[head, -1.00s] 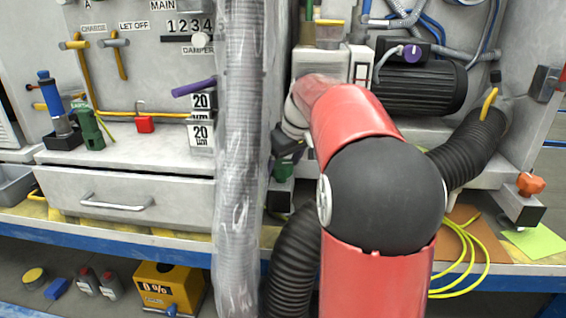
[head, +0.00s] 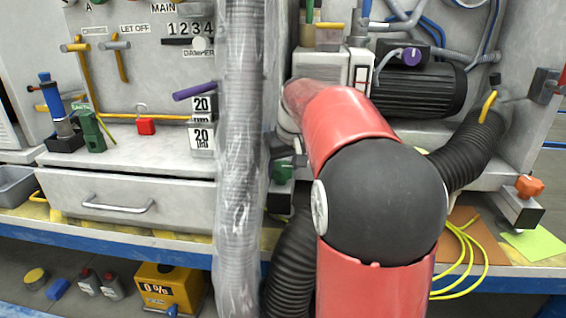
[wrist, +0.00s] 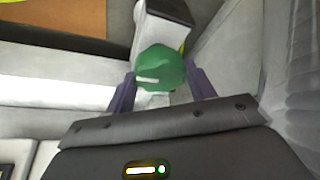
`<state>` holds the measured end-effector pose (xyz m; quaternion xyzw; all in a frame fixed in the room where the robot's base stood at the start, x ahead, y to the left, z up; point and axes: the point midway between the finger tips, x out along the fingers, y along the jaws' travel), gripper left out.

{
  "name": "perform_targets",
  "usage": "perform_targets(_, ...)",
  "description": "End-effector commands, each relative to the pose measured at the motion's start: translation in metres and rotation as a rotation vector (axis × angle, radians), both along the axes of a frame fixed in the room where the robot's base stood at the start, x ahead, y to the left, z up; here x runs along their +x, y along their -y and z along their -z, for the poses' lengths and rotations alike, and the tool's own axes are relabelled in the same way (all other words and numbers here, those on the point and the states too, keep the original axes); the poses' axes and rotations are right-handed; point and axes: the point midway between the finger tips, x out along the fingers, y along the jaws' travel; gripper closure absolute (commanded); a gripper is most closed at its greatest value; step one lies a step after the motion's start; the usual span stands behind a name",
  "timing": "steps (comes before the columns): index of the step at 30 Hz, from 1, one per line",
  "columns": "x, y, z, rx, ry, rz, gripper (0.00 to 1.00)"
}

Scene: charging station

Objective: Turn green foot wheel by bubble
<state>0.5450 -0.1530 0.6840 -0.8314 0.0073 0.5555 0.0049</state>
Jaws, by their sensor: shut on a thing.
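The green foot wheel (wrist: 160,68) is a rounded green knob with a white mark on its front. In the wrist view it sits between the two fingers of my gripper (wrist: 162,90), which is shut on it. In the head view the green wheel (head: 283,173) shows just below my gripper (head: 288,158), left of my red arm. My arm and the wrapped hose hide part of that spot. I cannot make out a bubble level in either view.
A clear-wrapped grey hose (head: 238,150) hangs close left of my gripper. A black corrugated hose (head: 290,265) stands below it. An orange foot wheel (head: 529,186) is at the far right. A drawer (head: 135,198) is at left.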

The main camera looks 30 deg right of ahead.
Motion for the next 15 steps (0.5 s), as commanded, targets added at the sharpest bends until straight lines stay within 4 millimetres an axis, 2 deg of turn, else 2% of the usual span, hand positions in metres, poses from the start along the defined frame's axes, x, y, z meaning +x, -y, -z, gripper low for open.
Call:
perform_targets(9,0.0004,-0.0020,-0.0017,-0.001,0.001,0.178,0.68)
perform_targets(15,0.0004,-0.0020,-0.0013,0.000,0.001,0.234,0.68)
